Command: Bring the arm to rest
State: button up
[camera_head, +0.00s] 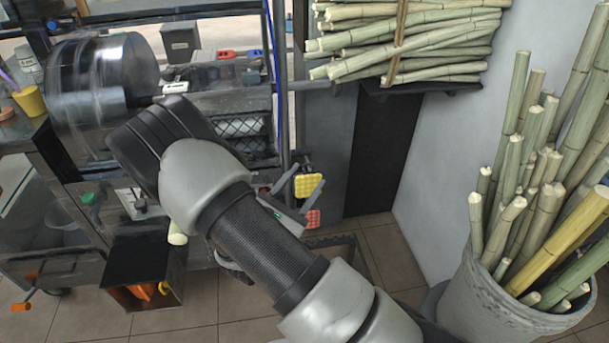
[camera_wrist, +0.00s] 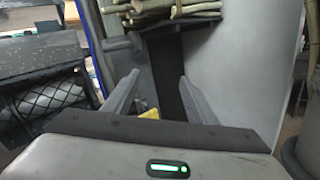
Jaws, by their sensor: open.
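My arm reaches from the bottom of the head view up to the left and bends back at the elbow. My gripper (camera_head: 303,180) shows partly behind the forearm, in front of the machine's right side. In the wrist view my gripper (camera_wrist: 158,92) has its two grey fingers wide apart with nothing held between them. A yellow pad-like thing (camera_head: 308,186) is close by the fingers in the head view. A yellow patch (camera_wrist: 149,114) shows low between the fingers in the wrist view; contact cannot be told.
The press with its metal drum (camera_head: 105,80) stands at the left. Bundled canes (camera_head: 430,40) lie on a shelf (camera_head: 425,88) at the back. A grey bucket (camera_head: 490,305) of upright canes stands at the right.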

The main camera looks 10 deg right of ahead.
jog(key=shift+s+d+r+m+g, duration=0.2)
jog(key=shift+d+r+m+g, duration=0.25)
jog(key=shift+r, duration=0.25)
